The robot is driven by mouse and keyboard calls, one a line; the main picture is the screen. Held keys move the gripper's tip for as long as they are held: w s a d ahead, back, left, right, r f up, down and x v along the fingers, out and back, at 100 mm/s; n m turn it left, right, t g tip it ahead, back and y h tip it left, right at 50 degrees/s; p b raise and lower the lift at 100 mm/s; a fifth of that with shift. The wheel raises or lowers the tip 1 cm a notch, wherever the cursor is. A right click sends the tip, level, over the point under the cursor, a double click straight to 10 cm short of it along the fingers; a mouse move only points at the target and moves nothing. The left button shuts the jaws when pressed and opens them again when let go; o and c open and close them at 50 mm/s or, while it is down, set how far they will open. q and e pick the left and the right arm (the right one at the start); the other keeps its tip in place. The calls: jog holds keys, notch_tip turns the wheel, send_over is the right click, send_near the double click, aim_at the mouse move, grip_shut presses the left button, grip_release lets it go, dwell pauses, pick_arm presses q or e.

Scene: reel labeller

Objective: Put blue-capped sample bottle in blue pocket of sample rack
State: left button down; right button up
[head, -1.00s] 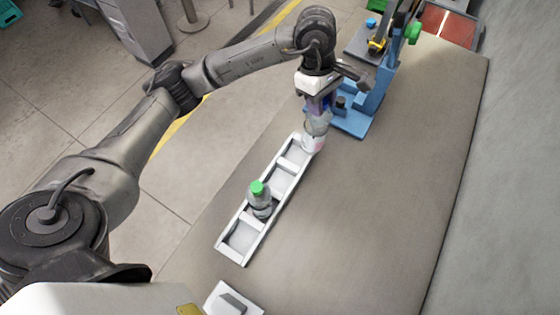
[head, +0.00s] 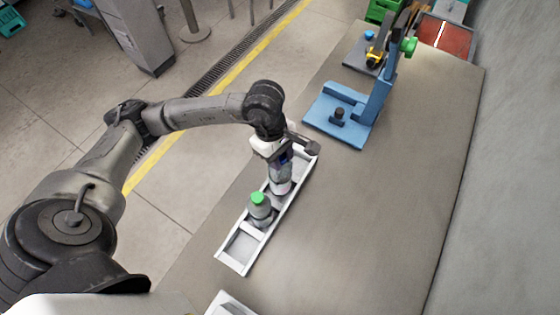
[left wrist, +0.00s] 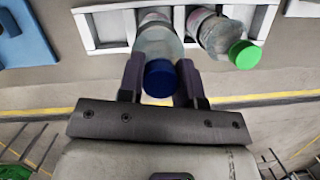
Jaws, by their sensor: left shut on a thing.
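My left gripper (head: 282,160) is shut on the blue-capped sample bottle (head: 281,180), a clear bottle held upright over the white sample rack (head: 226,256). In the left wrist view the bottle's blue cap (left wrist: 160,80) sits between the two fingers, and its base lines up with a compartment of the rack (left wrist: 85,32). I cannot tell whether the base touches the rack floor. A green-capped bottle (head: 260,207) stands in the neighbouring compartment on the near side. No blue marking shows on the pockets. My right gripper is out of view.
A blue stand (head: 375,105) is on the table beyond the rack, with a dark device (head: 362,55) behind it. A white item (head: 230,304) lies at the near edge. The table (head: 410,190) right of the rack is clear.

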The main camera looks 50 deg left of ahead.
pick_arm(q)
jog(key=shift+f, duration=1.95)
jog(key=shift+f, duration=0.25)
jog(key=c, duration=0.8)
grip_release()
jog(key=shift+r, duration=0.1)
jog(key=v, duration=1.2)
jog(key=shift+r, duration=0.15)
